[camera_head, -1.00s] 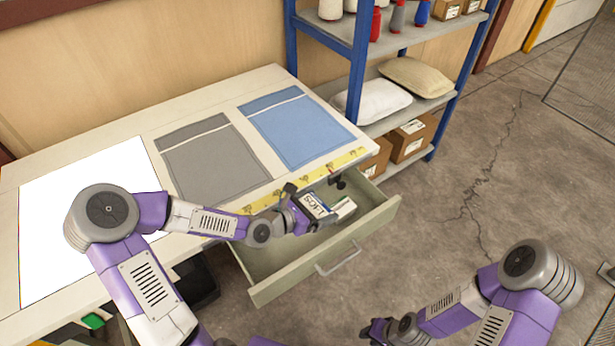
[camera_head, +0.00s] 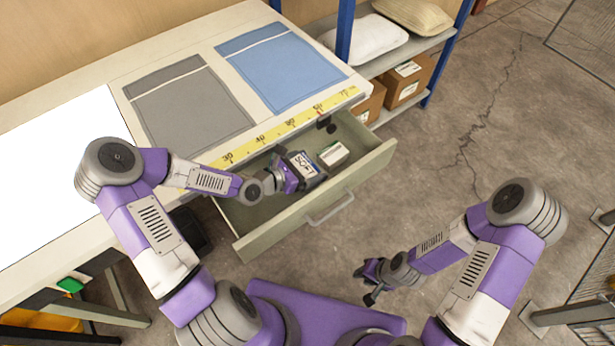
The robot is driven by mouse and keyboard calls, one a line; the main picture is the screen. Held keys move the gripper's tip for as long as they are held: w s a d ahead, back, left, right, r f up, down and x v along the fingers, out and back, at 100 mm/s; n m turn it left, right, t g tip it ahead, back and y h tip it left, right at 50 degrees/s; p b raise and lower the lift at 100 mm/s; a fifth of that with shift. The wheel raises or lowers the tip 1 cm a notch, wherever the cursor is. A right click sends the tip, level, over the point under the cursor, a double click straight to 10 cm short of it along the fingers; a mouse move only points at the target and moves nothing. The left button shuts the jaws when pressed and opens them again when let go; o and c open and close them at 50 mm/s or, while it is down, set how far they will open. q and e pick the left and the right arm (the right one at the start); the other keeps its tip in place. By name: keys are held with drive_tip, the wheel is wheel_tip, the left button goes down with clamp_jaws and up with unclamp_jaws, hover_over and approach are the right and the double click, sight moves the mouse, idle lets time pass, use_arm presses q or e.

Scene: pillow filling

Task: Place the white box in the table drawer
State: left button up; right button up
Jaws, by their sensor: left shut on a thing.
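The table drawer (camera_head: 285,222) is pulled open under the front edge of the table. My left gripper (camera_head: 292,170) is inside the drawer opening, shut on a white box (camera_head: 304,164) with dark lettering on its label. The gripper hides part of this box, and I cannot tell whether it touches the drawer floor. A second pale box (camera_head: 333,155) with a greenish side sits just to its right in the drawer. My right gripper (camera_head: 368,282) is open and empty over the floor, in front of the drawer.
The table (camera_head: 190,55) carries a grey cloth (camera_head: 185,105), a blue cloth (camera_head: 280,65), a white sheet (camera_head: 50,170) and a yellow measuring strip (camera_head: 290,125). A blue-framed shelf with pillows (camera_head: 365,38) and cardboard boxes (camera_head: 408,80) stands behind right.

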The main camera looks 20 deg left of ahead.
sight(306, 175)
use_arm(q)
wheel_tip(306, 175, down, 4)
drive_tip(key=shift+f+b, duration=0.25)
drive_tip(key=shift+b, duration=0.75)
drive_tip(key=shift+r, duration=0.15)
drive_tip(key=shift+f, duration=0.2)
drive_tip(key=o, duration=0.7)
drive_tip(key=shift+r, duration=0.15)
drive_tip(key=shift+s+a+r, duration=0.1)
drive_tip(key=shift+a+r, duration=0.05)
drive_tip(key=p+v, duration=0.6)
drive_tip(key=v, duration=0.5)
drive_tip(key=shift+s+a+r, duration=0.1)
drive_tip(key=shift+s+r, duration=0.1)
